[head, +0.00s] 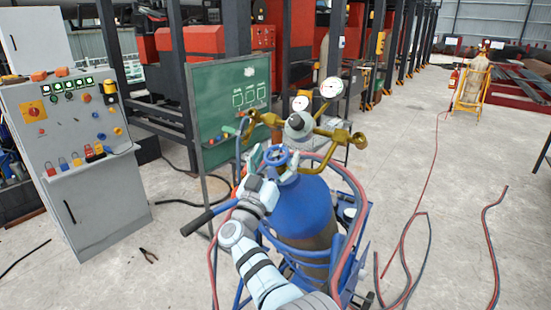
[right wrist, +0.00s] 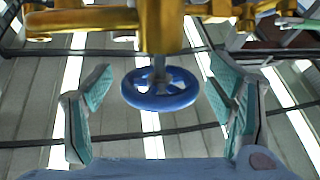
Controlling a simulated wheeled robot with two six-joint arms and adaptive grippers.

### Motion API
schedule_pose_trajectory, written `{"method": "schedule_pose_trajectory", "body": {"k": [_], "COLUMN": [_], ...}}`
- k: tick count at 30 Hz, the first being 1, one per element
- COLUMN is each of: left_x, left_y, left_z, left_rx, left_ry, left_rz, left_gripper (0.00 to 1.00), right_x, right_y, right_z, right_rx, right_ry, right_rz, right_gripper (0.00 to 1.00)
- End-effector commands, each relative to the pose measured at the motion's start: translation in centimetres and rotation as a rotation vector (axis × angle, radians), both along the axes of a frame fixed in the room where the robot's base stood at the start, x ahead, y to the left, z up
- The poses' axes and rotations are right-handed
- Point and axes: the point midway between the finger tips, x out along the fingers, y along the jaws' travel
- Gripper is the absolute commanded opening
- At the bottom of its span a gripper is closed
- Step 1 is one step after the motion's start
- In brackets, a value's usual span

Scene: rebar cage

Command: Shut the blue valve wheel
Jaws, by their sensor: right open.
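The blue valve wheel (head: 277,154) sits at the top of the blue gas cylinder (head: 300,205), just below the brass regulator (head: 318,133). In the right wrist view the wheel (right wrist: 160,102) is a spoked blue ring in the middle, under a brass body (right wrist: 163,25). My right gripper (head: 272,163) is open at the wheel. In the right wrist view its two teal-padded fingers stand on either side of the wheel, with a visible gap on each side. My left gripper is not in view.
Two round gauges (head: 331,87) rise from the regulator. Red and blue hoses (head: 352,235) loop around the cylinder and its cart (head: 358,262). A grey control cabinet (head: 105,200) and a green board (head: 215,135) stand to the left.

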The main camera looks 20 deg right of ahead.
Motion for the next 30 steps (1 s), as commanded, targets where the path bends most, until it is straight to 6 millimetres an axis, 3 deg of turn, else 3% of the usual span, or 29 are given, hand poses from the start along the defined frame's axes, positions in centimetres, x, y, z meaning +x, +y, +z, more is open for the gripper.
{"method": "schedule_pose_trajectory", "body": {"k": [6, 15, 18, 30], "left_x": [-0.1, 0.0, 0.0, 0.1], "left_y": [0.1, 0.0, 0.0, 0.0], "left_z": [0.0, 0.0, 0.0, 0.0], "left_rx": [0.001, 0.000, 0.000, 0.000], "left_ry": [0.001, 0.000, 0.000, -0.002], "left_rz": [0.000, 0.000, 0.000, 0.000], "left_gripper": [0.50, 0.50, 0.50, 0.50], "right_x": [0.0, -0.1, 0.0, -0.1], "right_y": [0.0, 0.1, 0.1, 0.0], "right_z": [1.1, 8.3, 9.7, 10.0], "right_rx": [0.002, 0.001, 0.001, 0.000], "right_ry": [-0.003, -0.005, -0.002, -0.001], "right_rz": [0.000, 0.001, 0.001, -0.001], "right_gripper": [0.76, 0.76, 0.76, 0.76]}}
